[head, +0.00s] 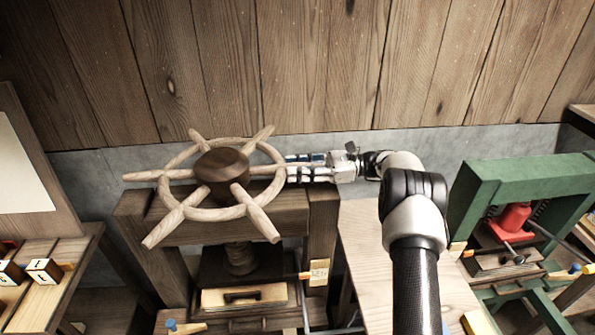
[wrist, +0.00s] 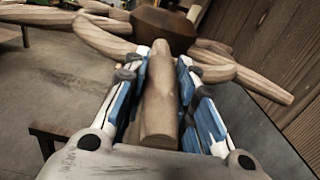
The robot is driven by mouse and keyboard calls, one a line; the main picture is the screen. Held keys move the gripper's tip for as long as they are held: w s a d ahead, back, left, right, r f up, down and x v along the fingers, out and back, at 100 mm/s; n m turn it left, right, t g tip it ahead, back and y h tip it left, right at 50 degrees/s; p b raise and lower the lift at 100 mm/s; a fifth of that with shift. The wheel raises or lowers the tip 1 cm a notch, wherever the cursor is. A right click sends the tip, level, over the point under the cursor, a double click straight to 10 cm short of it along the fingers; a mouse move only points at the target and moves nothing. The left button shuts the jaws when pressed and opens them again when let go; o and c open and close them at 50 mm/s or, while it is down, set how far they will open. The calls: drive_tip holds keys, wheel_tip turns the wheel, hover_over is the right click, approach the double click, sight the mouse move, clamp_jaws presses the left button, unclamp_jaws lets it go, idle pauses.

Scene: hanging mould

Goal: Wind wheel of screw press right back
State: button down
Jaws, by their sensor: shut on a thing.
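The wooden wheel (head: 172,207) of the screw press lies flat on top of a dark wooden press frame (head: 275,223), with several spoke handles around a dark brown hub (head: 222,168). My gripper (head: 300,168) reaches in from the right and is at the wheel's right side. In the wrist view my gripper (wrist: 163,95) has its blue-padded fingers on both sides of one spoke handle (wrist: 160,110), shut on it. The hub also shows in the wrist view (wrist: 163,30). The press screw (head: 239,258) goes down from the frame below the wheel.
A green press (head: 530,175) with a red jack stands at the right. A pale wooden board (head: 365,245) lies between the presses. A bench with lettered blocks (head: 45,270) is at the left. A grey and plank wall (head: 300,70) is close behind the wheel.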

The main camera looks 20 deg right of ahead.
drive_tip(key=shift+f, duration=0.6)
drive_tip(key=c, duration=1.6)
unclamp_jaws()
drive_tip(key=o, duration=0.3)
drive_tip(key=shift+s+d, duration=0.15)
drive_tip(key=shift+d, duration=0.1)
drive_tip(key=d, duration=0.3)
drive_tip(key=s+d, duration=0.1)
drive_tip(key=d, duration=0.6)
drive_tip(key=shift+s+r, duration=0.15)
drive_tip(key=shift+r, duration=0.25)
drive_tip(key=shift+s+d+r, duration=0.15)
drive_tip(key=shift+s+d, duration=0.05)
drive_tip(key=shift+d, duration=0.45)
drive_tip(key=shift+c, duration=0.3)
